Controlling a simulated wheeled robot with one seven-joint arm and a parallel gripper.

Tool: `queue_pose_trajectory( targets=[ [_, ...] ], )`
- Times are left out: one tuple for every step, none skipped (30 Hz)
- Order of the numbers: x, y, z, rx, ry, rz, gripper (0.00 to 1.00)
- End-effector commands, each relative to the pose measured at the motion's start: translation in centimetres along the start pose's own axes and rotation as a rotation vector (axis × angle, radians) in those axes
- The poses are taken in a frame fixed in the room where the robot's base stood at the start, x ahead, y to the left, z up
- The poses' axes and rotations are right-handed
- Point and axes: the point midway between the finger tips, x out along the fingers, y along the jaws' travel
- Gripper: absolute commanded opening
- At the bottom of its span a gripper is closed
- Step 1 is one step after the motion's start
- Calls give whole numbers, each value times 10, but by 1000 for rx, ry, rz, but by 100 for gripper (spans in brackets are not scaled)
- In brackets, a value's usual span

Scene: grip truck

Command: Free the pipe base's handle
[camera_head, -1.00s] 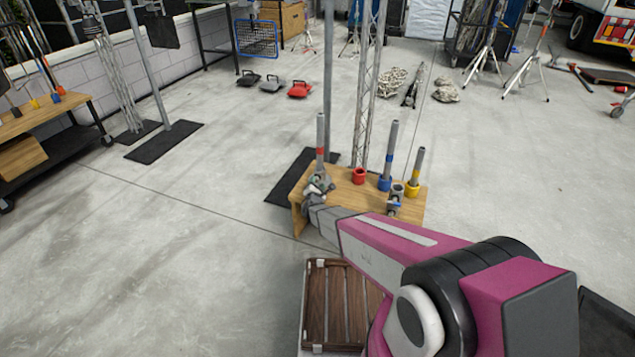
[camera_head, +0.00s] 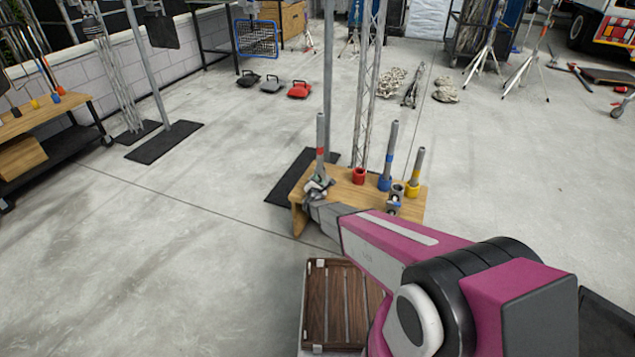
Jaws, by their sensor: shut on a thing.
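A small wooden table (camera_head: 345,200) stands at the centre. A grey pipe with a red band (camera_head: 320,137) stands upright at its left end. My gripper (camera_head: 319,187) is at the foot of this pipe, shut on what looks like the pipe base's handle. The handle and the base are small and largely hidden by the gripper, so the handle's exact position cannot be told.
A red socket (camera_head: 358,176), a blue-based pipe (camera_head: 389,160), a yellow-based pipe (camera_head: 416,170) and a small grey clamp-like part (camera_head: 396,198) stand to the right on the table. A slatted wooden crate (camera_head: 316,305) is in front. Open floor lies left.

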Motion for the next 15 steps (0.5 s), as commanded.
queue_pose_trajectory(
  targets=[
    [0,0,0,-17,3,-3,4],
    [0,0,0,-29,5,-6,4],
    [0,0,1,-49,9,-9,4],
    [0,1,1,-64,13,-13,4],
    [0,1,0,-83,17,-16,4],
    [0,2,0,-110,23,-20,4],
    [0,2,1,-131,27,-24,4],
    [0,2,1,-154,31,-28,4],
    [0,3,1,-186,38,-34,4],
    [0,3,0,-212,44,-38,4],
    [0,4,0,-237,50,-43,4],
    [0,4,0,-274,57,-49,4],
    [0,5,0,-300,62,-54,4],
    [0,5,0,-327,68,-59,4],
    [0,6,0,-364,76,-65,4]
  ],
)
